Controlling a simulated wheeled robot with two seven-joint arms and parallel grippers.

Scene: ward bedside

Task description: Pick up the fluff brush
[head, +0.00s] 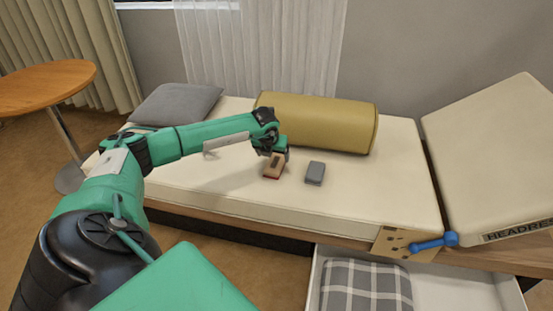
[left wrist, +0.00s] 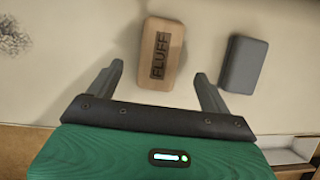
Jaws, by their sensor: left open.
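The fluff brush (head: 273,168) lies on the cream mattress, a small wooden block with a reddish lower edge. In the left wrist view the fluff brush (left wrist: 161,54) shows its tan top with a dark label reading FLUFF. My left gripper (head: 277,154) is above the mattress at the brush. In the left wrist view the left gripper (left wrist: 160,82) has its two fingers spread, with the near end of the brush between and ahead of them and gaps on both sides. My right gripper is not in view.
A grey block (head: 315,173) lies just right of the brush; it also shows near the right finger (left wrist: 243,65). An olive bolster (head: 320,122) lies behind. A grey pillow (head: 177,104) is at the left. An open drawer with a checked cloth (head: 365,288) is below the bed (head: 345,215).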

